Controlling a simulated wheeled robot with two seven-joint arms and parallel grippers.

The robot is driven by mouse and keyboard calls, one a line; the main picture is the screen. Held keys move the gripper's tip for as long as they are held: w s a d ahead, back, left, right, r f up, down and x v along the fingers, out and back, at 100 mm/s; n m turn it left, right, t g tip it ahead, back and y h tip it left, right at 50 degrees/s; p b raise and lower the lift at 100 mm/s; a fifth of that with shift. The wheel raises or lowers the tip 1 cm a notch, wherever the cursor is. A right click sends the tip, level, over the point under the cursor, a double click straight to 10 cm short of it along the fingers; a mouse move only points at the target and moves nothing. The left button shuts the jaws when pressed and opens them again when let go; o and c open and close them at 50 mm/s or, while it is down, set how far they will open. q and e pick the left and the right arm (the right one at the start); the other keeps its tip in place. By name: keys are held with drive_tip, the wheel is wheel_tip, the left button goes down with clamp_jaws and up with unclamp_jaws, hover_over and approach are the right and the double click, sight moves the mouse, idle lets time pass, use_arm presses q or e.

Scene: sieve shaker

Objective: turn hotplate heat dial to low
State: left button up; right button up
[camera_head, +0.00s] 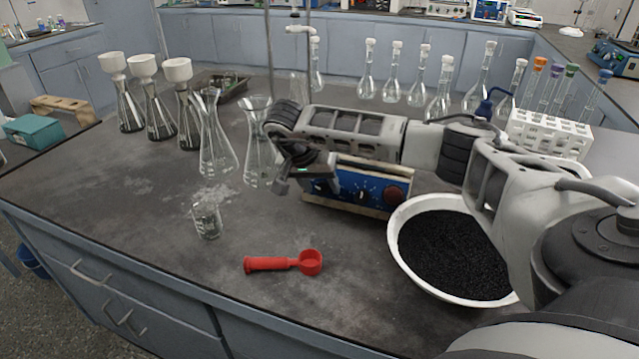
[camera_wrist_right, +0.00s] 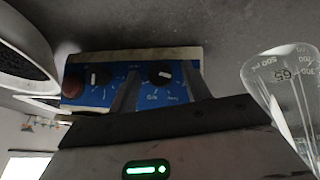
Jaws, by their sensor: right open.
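The hotplate (camera_head: 350,187) has a blue front panel with black dials and a red knob (camera_head: 394,195). A black dial (camera_wrist_right: 162,72) with a white mark sits between the two fingers of my right gripper (camera_wrist_right: 160,80). Contact cannot be told. A second black dial (camera_wrist_right: 100,76) and the red knob (camera_wrist_right: 73,85) are to its left there. In the head view, my right gripper (camera_head: 300,178) is open at the panel's left end, and my arm hides the hotplate's top. Dial labels are too small to read reliably.
A white bowl of black grains (camera_head: 412,275) stands right of the hotplate. A tall flask (camera_head: 258,160) is close to the gripper's left. A red scoop (camera_head: 285,263) and a small beaker (camera_head: 207,220) are in front.

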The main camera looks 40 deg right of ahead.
drive_tip(key=shift+f, duration=0.1)
drive_tip(key=c, duration=1)
